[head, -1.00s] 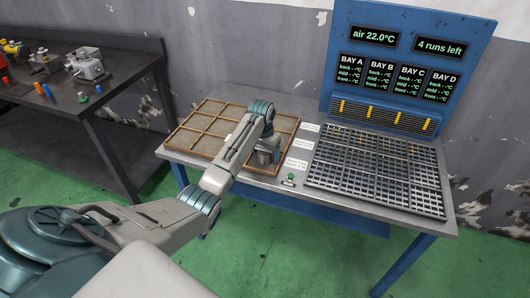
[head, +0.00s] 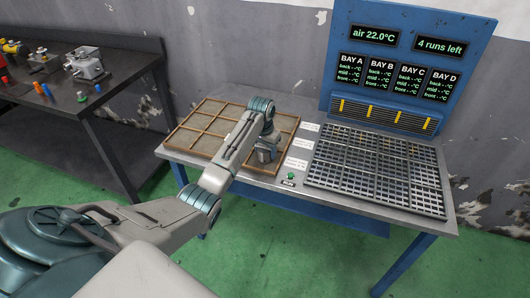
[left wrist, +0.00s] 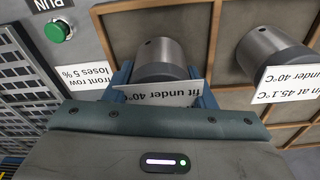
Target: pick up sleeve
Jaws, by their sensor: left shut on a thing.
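A grey metal sleeve (left wrist: 161,56), a short cylinder with a small hole in its side, stands between the fingers of my left gripper (left wrist: 160,78) in the left wrist view. My left gripper is shut on it. A white label reading "fit under 40°C" (left wrist: 160,94) covers its lower part. A second similar sleeve (left wrist: 268,52) stands to the right, apart from the gripper, with a label reading "in at 45.1°C" (left wrist: 288,80). In the head view my left gripper (head: 266,156) is down at the right side of the wooden divided tray (head: 176,143), and hides the sleeves.
A slotted metal grid (head: 375,170) fills the right of the bench, below a blue panel (head: 405,60) with bay readouts. A green RUN button (head: 291,176) sits at the bench's front edge. A dark side table (head: 95,85) with fixtures stands at left.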

